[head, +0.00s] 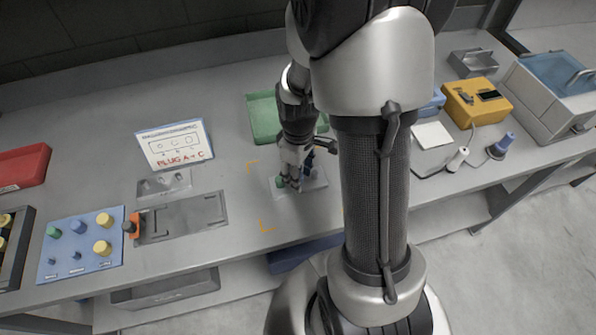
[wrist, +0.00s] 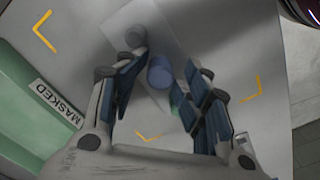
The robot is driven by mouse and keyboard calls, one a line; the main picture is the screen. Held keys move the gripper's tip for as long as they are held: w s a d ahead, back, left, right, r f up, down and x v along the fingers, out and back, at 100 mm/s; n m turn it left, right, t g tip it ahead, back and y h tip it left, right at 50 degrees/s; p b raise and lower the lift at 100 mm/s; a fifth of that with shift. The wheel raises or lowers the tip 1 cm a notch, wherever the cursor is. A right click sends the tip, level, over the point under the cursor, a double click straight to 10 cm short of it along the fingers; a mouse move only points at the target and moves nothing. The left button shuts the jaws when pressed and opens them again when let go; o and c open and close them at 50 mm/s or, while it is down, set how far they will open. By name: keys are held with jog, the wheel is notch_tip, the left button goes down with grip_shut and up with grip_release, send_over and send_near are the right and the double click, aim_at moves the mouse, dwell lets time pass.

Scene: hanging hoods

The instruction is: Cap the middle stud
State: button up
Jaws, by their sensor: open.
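A light plate (head: 318,184) lies on the bench under my gripper, inside yellow corner marks. A green cap (head: 281,183) shows at its left side. In the wrist view a blue cap (wrist: 160,76) stands between the fingers, with clear gaps on both sides. Part of a green cap (wrist: 177,98) shows beyond it, partly behind the right finger. My gripper (wrist: 162,68) is open and low over the plate; it also shows in the head view (head: 293,172). The fingers hide much of the plate, and I cannot tell which stud the blue cap is on.
A green tray (head: 262,118), labelled MASKED in the wrist view (wrist: 25,100), stands close behind the plate. A blue board (head: 80,262) with several caps lies at left. A sign (head: 175,146) reads "PLUG A + C". A grey fixture (head: 180,220) lies between board and plate.

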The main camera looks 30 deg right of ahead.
notch_tip(320, 180, up, 12)
jog(key=s+a+r+m+t, duration=0.4)
jog(key=s+a+r, duration=0.6)
jog(key=s, duration=0.3)
jog(key=shift+s+a+r+m+t, duration=0.3)
jog(key=shift+r+m, duration=0.2)
jog(key=shift+m, duration=0.4)
jog(key=shift+w, duration=0.1)
dwell(0.3)
